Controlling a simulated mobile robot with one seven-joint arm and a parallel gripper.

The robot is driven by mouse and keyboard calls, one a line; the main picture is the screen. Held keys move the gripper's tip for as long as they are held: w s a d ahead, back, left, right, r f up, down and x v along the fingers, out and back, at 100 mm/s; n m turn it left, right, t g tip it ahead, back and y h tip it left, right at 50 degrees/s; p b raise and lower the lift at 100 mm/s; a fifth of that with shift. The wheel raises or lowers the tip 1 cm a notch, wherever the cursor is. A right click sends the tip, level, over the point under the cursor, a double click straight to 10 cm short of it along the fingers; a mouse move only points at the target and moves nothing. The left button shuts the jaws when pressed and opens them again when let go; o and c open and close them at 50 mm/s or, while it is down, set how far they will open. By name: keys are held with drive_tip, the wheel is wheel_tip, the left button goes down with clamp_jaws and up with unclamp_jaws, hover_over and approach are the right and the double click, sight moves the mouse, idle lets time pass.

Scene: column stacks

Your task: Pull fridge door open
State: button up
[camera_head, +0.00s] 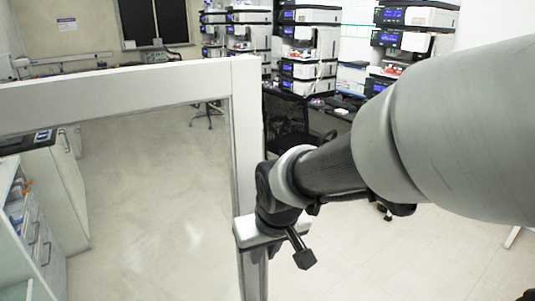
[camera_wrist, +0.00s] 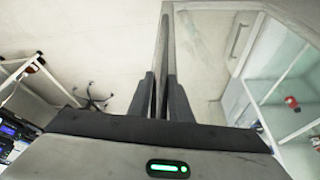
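The fridge door (camera_head: 246,130) has a white frame around a clear pane, through which the floor shows. It stands out in front of me, its upright edge left of my arm. In the wrist view the door pane (camera_wrist: 200,60) is seen nearly edge-on, with a thin upright handle strip (camera_wrist: 165,45) along its edge. My gripper (camera_wrist: 160,82) has its two dark fingers close together, one on each side of this strip, and looks shut on it. In the head view the hand is low at the door's edge; its fingertips are hidden there.
Open shelves and drawers (camera_head: 38,235) stand at the left behind the pane. A dark chair (camera_head: 285,120) and stacks of lab instruments (camera_head: 308,50) are behind the door. A white shelf frame with a small red item (camera_wrist: 292,103) is at the wrist view's right. Pale floor is clear around the door.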

drive_tip(key=o, duration=0.4)
drive_tip(key=shift+c, duration=0.2)
drive_tip(key=shift+r, duration=0.1)
drive_tip(key=p+v, duration=0.2)
drive_tip(key=v, duration=1.5)
drive_tip(key=shift+d+r, duration=0.15)
drive_tip(key=shift+r, duration=0.05)
